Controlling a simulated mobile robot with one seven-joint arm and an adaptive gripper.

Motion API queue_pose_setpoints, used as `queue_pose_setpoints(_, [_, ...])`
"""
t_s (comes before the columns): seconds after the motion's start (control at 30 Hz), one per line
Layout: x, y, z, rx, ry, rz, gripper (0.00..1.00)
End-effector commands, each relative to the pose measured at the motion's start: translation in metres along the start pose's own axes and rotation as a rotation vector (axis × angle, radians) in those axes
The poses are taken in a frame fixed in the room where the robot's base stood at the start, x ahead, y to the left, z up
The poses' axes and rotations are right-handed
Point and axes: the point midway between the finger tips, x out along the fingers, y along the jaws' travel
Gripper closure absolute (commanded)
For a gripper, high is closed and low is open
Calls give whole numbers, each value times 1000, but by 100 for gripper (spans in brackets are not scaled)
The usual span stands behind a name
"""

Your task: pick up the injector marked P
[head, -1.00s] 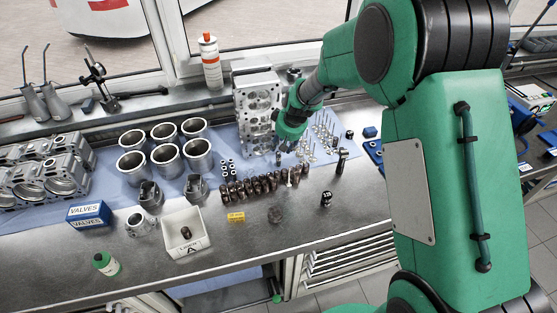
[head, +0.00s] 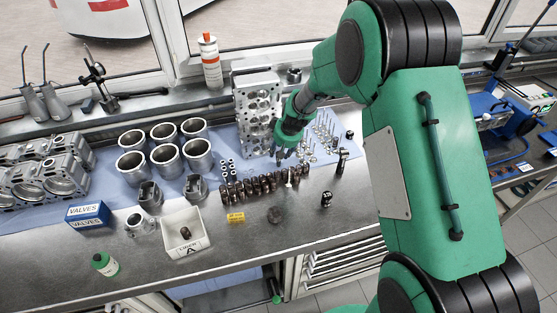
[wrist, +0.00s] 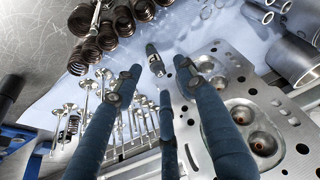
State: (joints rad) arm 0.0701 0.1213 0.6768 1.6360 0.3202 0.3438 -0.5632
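A small cylindrical part with a green band (wrist: 154,58), which looks like an injector, shows in the wrist view just beyond my fingertips. No letter P is readable on it. My gripper (wrist: 160,84) has three dark blue fingers, spread apart with nothing held between them. In the head view my gripper (head: 285,154) points down between the upright cylinder head (head: 258,112) and the valves (head: 322,135). The fingers and arm hide what lies directly beneath there.
Coiled springs (wrist: 92,40) lie close beyond the fingers in the wrist view. Valves stand at its left and the cylinder head (wrist: 262,122) is at its right. Cylinder liners (head: 163,158) and a white bin (head: 201,243) are further left.

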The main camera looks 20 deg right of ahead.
Motion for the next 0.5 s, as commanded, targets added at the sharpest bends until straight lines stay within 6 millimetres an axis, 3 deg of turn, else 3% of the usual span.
queue_pose_setpoints(0.2, [27, 2, 2, 0, -3, -1, 60])
queue_pose_setpoints(0.5, [36, 2, 1, 0, -1, 0, 60])
